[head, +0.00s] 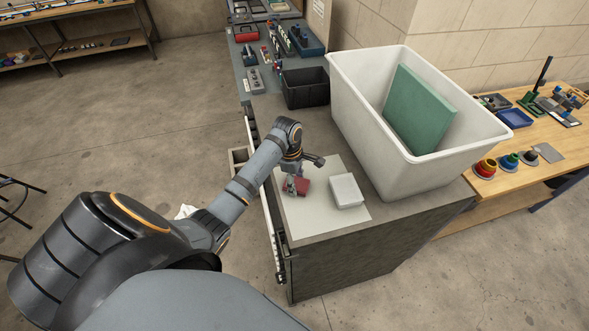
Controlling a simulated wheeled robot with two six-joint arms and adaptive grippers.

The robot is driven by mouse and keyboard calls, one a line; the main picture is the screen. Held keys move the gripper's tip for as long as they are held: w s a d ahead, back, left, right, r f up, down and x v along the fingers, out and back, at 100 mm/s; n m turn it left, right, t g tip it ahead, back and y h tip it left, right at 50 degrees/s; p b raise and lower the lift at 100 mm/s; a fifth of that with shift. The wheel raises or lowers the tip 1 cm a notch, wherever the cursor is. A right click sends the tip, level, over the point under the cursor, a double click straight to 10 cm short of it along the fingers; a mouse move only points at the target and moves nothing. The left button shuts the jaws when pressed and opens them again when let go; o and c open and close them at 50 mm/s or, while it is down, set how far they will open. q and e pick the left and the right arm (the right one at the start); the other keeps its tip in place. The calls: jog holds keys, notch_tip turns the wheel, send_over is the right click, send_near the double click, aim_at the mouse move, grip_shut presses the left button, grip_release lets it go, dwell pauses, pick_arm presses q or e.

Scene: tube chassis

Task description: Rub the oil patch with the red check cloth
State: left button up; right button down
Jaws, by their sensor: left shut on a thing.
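My left gripper (292,184) points down over the pale sheet (302,222) on the cabinet top. It is shut on the red cloth (304,185), a small dark red piece at or just above the sheet. The check pattern is too small to make out, and I cannot tell whether the cloth presses on the sheet. No oil patch can be made out; the cloth, gripper and arm cover part of the sheet. My right gripper is not in view.
A white block (346,190) sits on the sheet right of the cloth. A large white bin (372,130) with a green panel (418,108) stands behind it. A black crate (305,88) is further back. The sheet's front part is clear.

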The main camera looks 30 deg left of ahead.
pick_arm(q)
jog(key=shift+s+d+r, duration=0.1)
jog(key=shift+s+d, duration=0.05)
jog(key=shift+d, duration=0.05)
